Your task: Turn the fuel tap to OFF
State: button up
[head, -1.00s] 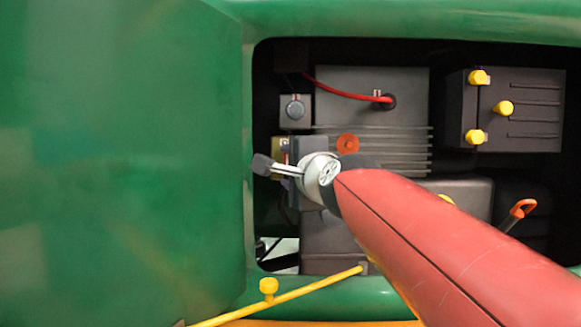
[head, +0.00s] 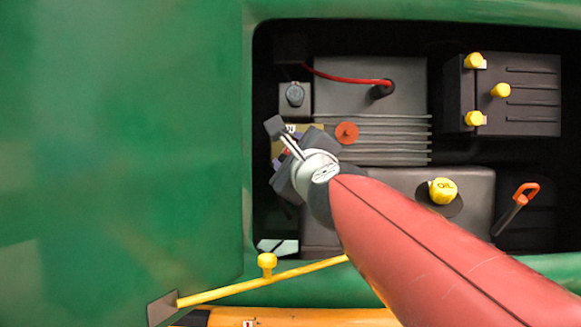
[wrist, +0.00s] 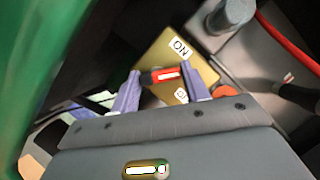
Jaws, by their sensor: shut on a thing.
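The fuel tap's red lever (wrist: 166,75) with a white mark shows in the wrist view, in front of a gold plate (wrist: 163,52). An "ON" label (wrist: 180,47) is on the plate's upper part. A second label (wrist: 181,96) lower down is partly hidden by a finger. My gripper (wrist: 161,72) is shut on the red lever, one purple finger at each end of it. In the head view my wrist and gripper cover most of the tap; only part of the gold plate (head: 318,128) shows.
The tap sits in an engine bay with a green rim (head: 410,10). A yellow rod (head: 230,289) crosses the lower left.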

jog(key=shift+a+f+m+t+h+b, duration=0.1)
jog(key=shift+m+t+h+b, duration=0.4)
jog(key=shift+m, duration=0.8)
jog(key=shift+d+f+m+t+h+b, duration=0.1)
jog(key=shift+m+t+h+b, duration=0.3)
jog(key=shift+m+b, duration=0.7)
jog(key=shift+a+f+m+t+h+b, duration=0.15)
jog(key=shift+m+h+b, duration=0.35)
jog(key=shift+m, duration=1)
jog(key=shift+r+m, duration=0.1)
jog(key=shift+m, duration=0.2)
jog(key=o, duration=1)
jog(key=b+v, duration=0.1)
jog(key=v, duration=0.6)
jog(key=shift+s+f+b, duration=0.2)
jog(key=shift+s+b, duration=0.1)
jog(key=shift+s, duration=0.05)
